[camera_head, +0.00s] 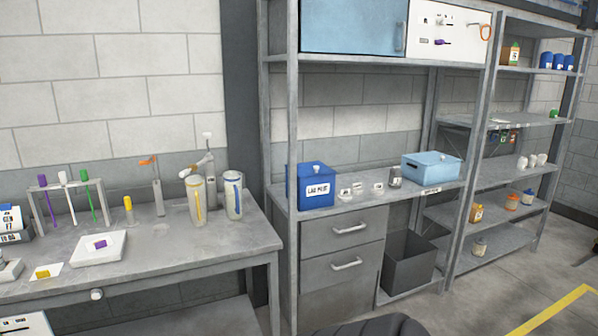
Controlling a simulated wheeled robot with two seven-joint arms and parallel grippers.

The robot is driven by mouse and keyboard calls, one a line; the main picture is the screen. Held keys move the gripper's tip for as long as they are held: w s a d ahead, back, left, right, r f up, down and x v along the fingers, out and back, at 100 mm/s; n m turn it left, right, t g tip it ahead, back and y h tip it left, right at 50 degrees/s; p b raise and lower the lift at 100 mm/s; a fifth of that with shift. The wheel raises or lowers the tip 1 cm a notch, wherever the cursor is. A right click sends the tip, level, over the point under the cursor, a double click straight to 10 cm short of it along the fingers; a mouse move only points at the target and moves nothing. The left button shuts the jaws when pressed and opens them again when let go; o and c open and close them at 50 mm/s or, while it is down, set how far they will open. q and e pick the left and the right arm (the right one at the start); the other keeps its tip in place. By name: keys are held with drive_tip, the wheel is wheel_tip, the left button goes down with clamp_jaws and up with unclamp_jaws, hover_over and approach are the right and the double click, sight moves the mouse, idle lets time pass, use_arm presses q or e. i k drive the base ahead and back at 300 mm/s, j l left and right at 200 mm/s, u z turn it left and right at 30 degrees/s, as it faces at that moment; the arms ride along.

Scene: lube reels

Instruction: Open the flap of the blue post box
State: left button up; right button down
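The blue post box (314,191) stands on the left end of the grey shelf, with a white label reading LAB POST on its front. Its top looks closed, and a small pale knob shows on it. I cannot make out the flap's edge clearly. Neither of my grippers is in view. Nothing touches the box.
Several small items and a light blue bin (430,168) stand to the right on the same shelf (350,204). A blue cabinet door (352,25) is above; drawers (345,229) are below. A workbench (150,250) with tubes and containers is at left. Space before the box is clear.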

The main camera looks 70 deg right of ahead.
sight(312, 169)
drive_tip(key=k+z, duration=0.25)
drive_tip(key=z, duration=0.15)
drive_tip(key=k+l+z, duration=0.1)
drive_tip(key=k+z, duration=0.15)
drive_tip(key=z, duration=0.2)
drive_tip(key=i+l+z, duration=0.15)
drive_tip(key=l+z, duration=0.15)
drive_tip(key=z, duration=0.15)
drive_tip(key=i+l+z, duration=0.2)
drive_tip(key=z, duration=0.2)
drive_tip(key=i+l+z, duration=0.25)
drive_tip(key=z, duration=0.2)
